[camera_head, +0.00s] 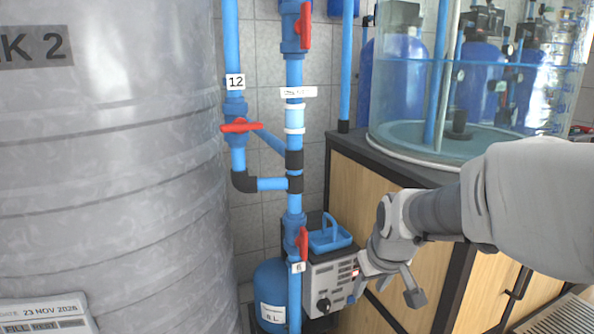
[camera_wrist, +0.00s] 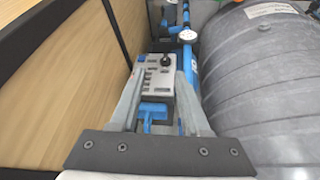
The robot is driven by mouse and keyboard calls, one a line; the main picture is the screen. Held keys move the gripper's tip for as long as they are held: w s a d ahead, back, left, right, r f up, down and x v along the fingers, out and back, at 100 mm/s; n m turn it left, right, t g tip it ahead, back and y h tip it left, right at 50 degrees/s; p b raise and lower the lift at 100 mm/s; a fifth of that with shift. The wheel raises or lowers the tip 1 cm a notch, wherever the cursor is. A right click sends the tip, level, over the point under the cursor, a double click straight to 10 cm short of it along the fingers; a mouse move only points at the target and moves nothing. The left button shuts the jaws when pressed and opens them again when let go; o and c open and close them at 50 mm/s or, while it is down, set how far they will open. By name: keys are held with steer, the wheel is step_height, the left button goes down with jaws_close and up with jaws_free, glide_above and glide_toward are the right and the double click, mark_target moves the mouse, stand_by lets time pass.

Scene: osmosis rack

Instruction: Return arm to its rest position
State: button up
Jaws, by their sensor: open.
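My arm reaches in from the right in the head view. My gripper (camera_head: 388,288) is open, with its fingers spread and pointing down beside the grey control box (camera_head: 333,284). In the wrist view, my gripper (camera_wrist: 158,110) has its two fingers apart. The control box (camera_wrist: 157,78) with its black knob shows beyond them, and a blue part (camera_wrist: 153,112) shows between them. I cannot tell from this view whether the fingers touch the blue part. Nothing is clearly held.
A large grey tank (camera_head: 110,170) stands at the left. Blue pipes (camera_head: 294,130) with red valve handles (camera_head: 241,127) run down the middle. A wooden cabinet (camera_head: 375,200) carries a clear round tank (camera_head: 410,100).

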steer(key=s+r+m, duration=0.1)
steer(key=s+r, duration=0.2)
steer(key=s, duration=0.7)
steer(key=s+r+m, duration=0.2)
steer(key=s+r, duration=0.1)
steer(key=s, duration=0.7)
step_height(320, 180, up, 21)
steer(key=p, duration=2.1)
steer(key=shift+r+t, duration=0.15)
steer(key=shift+t, duration=0.15)
steer(key=shift+s, duration=0.1)
